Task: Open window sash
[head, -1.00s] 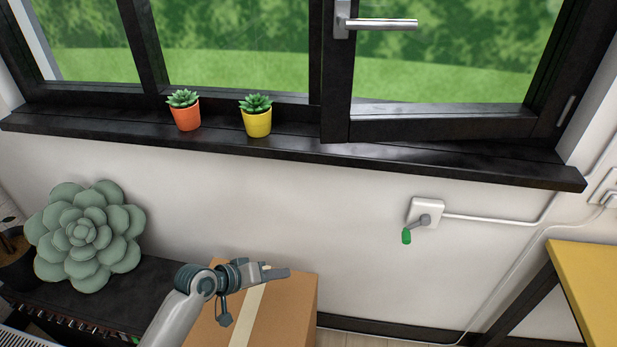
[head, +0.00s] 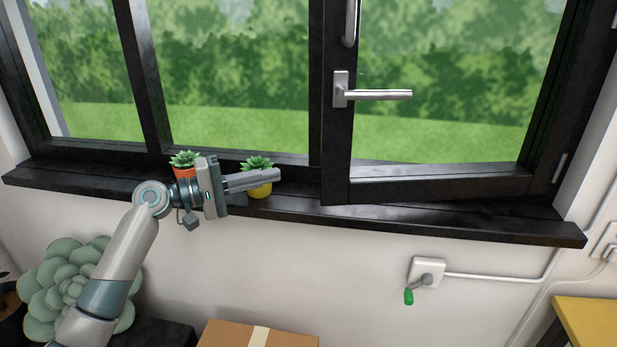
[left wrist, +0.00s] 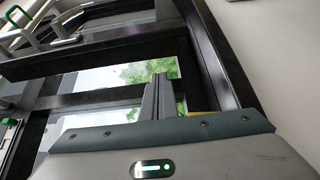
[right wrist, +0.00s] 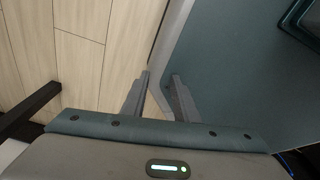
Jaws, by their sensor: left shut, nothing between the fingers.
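The window sash (head: 337,180) has a black frame around glass at the right of the window in the head view. Its lower left corner juts over the sill, so it looks slightly ajar. Its silver lever handle (head: 378,95) lies horizontal on the left stile. My left gripper (head: 279,175) is shut and empty, in front of the yellow pot, left of the sash stile and below the handle, touching neither. Its closed fingers (left wrist: 160,78) also show in the left wrist view. My right gripper (right wrist: 160,77) shows only in the right wrist view, fingers apart and empty.
An orange pot (head: 184,172) and a yellow pot (head: 260,190) with succulents stand on the black sill (head: 450,222), both partly hidden by my left gripper. A wall box with a green-tipped lever (head: 428,272) is below. A cardboard box (head: 225,335) stands at the bottom.

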